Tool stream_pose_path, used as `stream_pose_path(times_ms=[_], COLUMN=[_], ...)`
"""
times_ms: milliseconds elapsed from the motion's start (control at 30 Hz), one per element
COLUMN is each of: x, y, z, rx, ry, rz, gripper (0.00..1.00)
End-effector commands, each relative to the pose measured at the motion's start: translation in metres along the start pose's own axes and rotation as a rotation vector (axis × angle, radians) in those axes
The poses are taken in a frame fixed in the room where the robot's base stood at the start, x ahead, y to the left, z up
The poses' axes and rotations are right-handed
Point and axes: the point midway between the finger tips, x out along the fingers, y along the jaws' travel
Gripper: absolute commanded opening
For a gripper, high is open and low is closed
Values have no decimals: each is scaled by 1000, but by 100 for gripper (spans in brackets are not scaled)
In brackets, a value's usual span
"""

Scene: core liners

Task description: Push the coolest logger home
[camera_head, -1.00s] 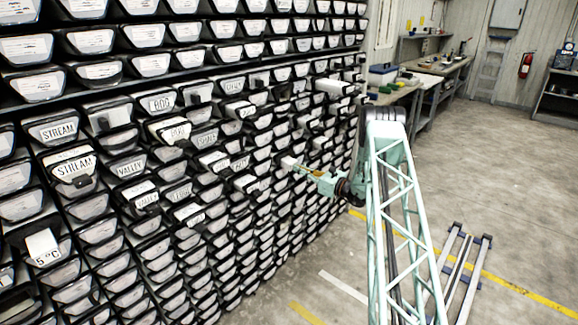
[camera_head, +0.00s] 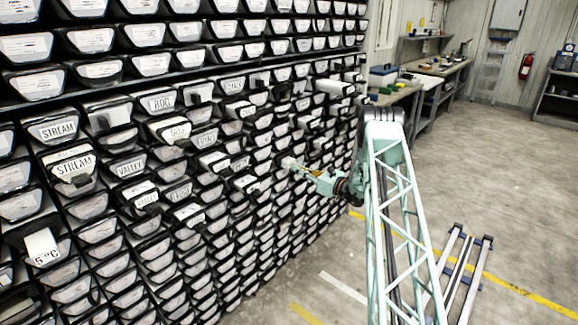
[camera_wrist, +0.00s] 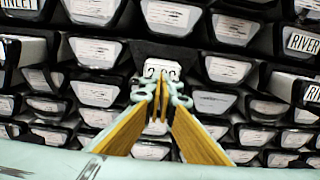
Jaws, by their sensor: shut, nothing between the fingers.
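My gripper (camera_head: 292,164) is at the rack face, right of the middle. In the wrist view my gripper (camera_wrist: 160,92) is shut, its yellow-padded fingers together. Its tips are at a white-faced block (camera_wrist: 161,67) beneath a dark housing (camera_wrist: 168,52). The tips overlap the block's lower edge; I cannot tell whether they touch it. Any reading on that block is unreadable.
The rack (camera_head: 110,75) holds many black liners with white labels.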

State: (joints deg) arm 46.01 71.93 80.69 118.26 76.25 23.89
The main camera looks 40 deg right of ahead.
Motion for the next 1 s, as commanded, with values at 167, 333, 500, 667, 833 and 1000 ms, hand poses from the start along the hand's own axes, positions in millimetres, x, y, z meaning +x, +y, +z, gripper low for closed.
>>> stream_pose_path(times_ms=[167,333,500,667,833,1000], x=[-12,-23,-29,-30,-30,-32], y=[-1,-1,0,0,0,-1], z=[0,0,0,0,0,0], rx=[0,-1,-1,-1,0,0], ry=[1,1,0,0,0,1], rz=[-2,-2,0,0,0,-1], gripper=[0,0,0,0,0,0])
